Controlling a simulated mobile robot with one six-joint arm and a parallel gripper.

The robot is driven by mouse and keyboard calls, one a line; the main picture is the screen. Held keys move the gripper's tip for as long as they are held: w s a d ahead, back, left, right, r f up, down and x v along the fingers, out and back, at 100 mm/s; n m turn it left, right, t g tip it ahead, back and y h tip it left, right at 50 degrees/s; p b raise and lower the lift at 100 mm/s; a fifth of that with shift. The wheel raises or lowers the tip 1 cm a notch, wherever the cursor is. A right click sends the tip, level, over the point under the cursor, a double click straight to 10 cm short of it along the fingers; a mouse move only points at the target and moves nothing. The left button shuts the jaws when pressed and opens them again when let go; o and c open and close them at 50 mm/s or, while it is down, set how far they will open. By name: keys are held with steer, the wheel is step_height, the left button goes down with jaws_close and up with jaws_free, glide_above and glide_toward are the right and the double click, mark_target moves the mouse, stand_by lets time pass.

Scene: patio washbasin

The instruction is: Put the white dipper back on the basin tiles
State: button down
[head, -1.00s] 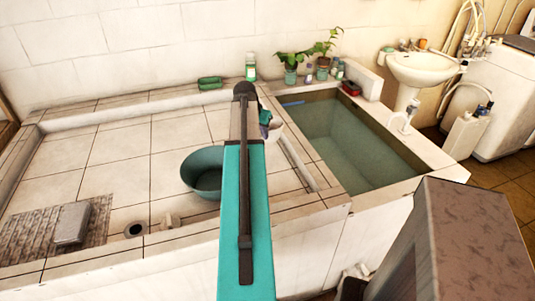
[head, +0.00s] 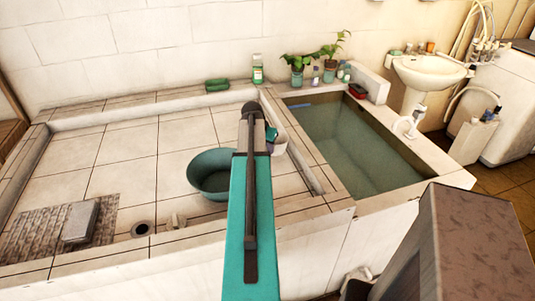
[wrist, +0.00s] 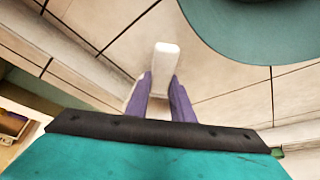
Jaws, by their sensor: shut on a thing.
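My gripper (head: 269,148) is partly hidden behind my arm there. In the wrist view my purple fingers (wrist: 160,97) are shut on a white part of the dipper (wrist: 166,60), which sticks out between them. The rest of the dipper is hidden in that view. I cannot tell whether the dipper touches the tiles.
A teal tub (head: 208,178) stands on the tiles left of my arm; it also shows in the wrist view (wrist: 255,30). A water-filled trough (head: 345,145) lies to the right. The left tiles are mostly clear.

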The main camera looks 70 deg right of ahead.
steer(key=shift+f+p, duration=0.4)
steer(key=shift+f, duration=1.45)
steer(key=shift+f, duration=0.15)
steer(key=c, duration=1.5)
jaws_free()
steer(key=shift+c, duration=0.2)
steer(key=shift+b+v, duration=0.95)
steer(key=shift+v, duration=5.2)
steer(key=shift+s, duration=0.1)
